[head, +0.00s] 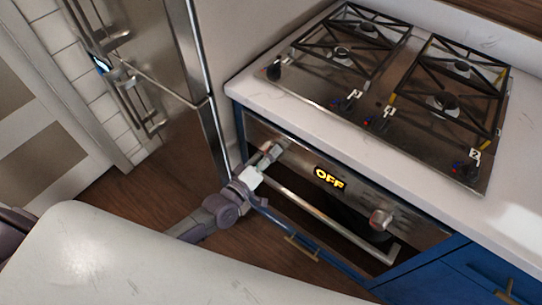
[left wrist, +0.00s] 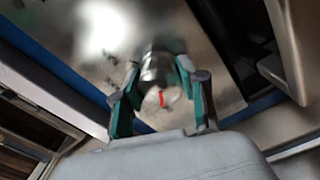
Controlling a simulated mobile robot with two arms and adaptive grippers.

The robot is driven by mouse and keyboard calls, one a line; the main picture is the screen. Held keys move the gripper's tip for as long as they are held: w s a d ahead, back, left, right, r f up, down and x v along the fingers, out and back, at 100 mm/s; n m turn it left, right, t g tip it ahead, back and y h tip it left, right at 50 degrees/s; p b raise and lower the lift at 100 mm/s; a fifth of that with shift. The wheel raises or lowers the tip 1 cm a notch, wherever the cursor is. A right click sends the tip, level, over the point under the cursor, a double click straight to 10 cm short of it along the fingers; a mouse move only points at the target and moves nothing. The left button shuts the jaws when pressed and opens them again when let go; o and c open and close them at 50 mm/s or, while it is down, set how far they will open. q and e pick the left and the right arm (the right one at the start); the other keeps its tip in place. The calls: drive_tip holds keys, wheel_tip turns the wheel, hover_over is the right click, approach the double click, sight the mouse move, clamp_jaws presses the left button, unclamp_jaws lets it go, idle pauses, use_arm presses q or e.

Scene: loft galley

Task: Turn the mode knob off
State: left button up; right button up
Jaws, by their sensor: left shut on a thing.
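The oven front below the cooktop has a knob on each side of a display (head: 329,179) that reads OFF in yellow letters. My left gripper (head: 269,156) reaches the left knob (head: 282,143) from the front and is shut on it. In the left wrist view the two fingers (left wrist: 160,88) sit on either side of this metal knob (left wrist: 155,68). Its pale front face carries a red mark. The right knob (head: 380,218) stands free. No label shows which knob sets the mode. My right gripper is not in view.
The oven handle bar (head: 335,219) runs just below the panel, close to my left gripper. A gas cooktop (head: 385,100) with its own small knobs lies above. A steel fridge (head: 165,85) stands at left, and a pale countertop (head: 150,262) fills the foreground.

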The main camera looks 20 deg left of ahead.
use_arm(q)
drive_tip(key=shift+n, duration=0.6)
drive_tip(key=o, duration=1.1)
drive_tip(key=shift+o, duration=0.2)
drive_tip(key=v, duration=1.2)
